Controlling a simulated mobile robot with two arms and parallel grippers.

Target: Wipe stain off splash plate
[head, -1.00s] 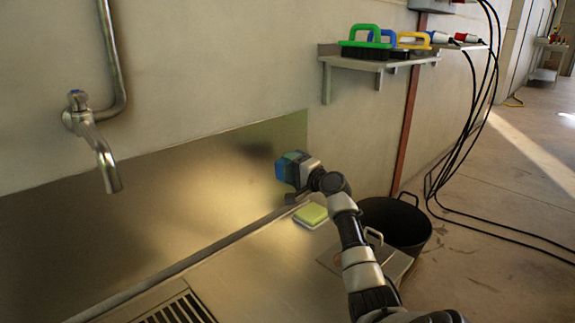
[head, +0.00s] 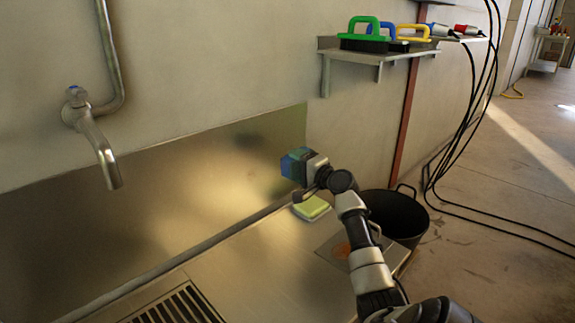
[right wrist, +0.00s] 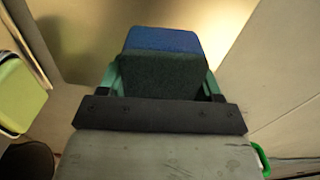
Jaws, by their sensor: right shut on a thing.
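The splash plate (head: 190,182) is a brushed metal sheet along the wall, with a bright reflection near its right part. Dark blurred patches show on it by my right gripper; I cannot tell stain from shadow or reflection. My right gripper (head: 300,167) is shut on a blue and dark green block (right wrist: 163,42), held near the plate's right end. In the right wrist view its teal fingers (right wrist: 162,82) flank the block, which hides part of the plate. Whether the block touches the plate is unclear. My left gripper is out of view.
A yellow-green sponge (head: 312,205) lies on the counter (head: 245,262) below my right gripper. A drain grate (head: 175,306) and tap (head: 100,150) are left. A black bucket (head: 410,222) stands right. A wall shelf (head: 350,55) holds brushes; black cables (head: 462,130) hang beyond.

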